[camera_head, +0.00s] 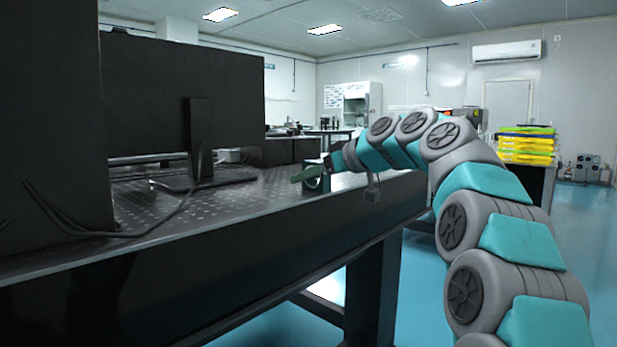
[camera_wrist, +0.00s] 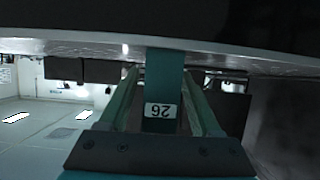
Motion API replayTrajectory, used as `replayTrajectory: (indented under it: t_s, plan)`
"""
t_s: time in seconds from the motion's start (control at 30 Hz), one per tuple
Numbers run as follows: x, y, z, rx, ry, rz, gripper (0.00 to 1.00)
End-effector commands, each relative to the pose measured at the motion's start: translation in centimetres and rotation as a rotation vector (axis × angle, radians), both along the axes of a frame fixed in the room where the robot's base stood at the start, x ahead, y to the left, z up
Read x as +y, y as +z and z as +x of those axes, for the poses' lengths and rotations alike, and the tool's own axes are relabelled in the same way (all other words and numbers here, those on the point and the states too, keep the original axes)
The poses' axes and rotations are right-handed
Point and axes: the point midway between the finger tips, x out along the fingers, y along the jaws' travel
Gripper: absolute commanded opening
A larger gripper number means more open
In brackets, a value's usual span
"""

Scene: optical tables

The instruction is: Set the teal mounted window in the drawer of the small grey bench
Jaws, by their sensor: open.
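The teal mounted window (camera_wrist: 165,75) is a teal upright block with a white "26" label, upside down in the wrist view. It stands between the two fingers of my gripper (camera_wrist: 162,100), which is open around it. In the head view my gripper (camera_head: 312,173) is over the near right part of the dark optical table. A small dark mount with a round face (camera_head: 314,184), likely the same mounted window, shows just under the fingers there. Whether the fingers touch it I cannot tell. I cannot make out the small grey bench or its drawer.
The dark perforated optical table (camera_head: 250,205) fills the left and middle. A large monitor (camera_head: 180,95) on a stand and a loose cable (camera_head: 100,232) are on its left part. Yellow trays (camera_head: 527,145) are stacked on a dark cabinet at right. Blue floor is free at right.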

Motion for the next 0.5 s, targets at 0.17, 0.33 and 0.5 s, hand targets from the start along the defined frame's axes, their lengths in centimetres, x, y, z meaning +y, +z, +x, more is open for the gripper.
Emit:
replayTrajectory:
  t_s: [0.17, 0.33, 0.5]
  plan:
    - [-2.0, 1.1, -1.5, -0.002, -0.001, 0.002, 0.65]
    - [-4.7, 2.5, -3.6, -0.004, -0.001, 0.002, 0.65]
    - [-7.0, 3.7, -5.4, -0.002, -0.001, 0.001, 0.65]
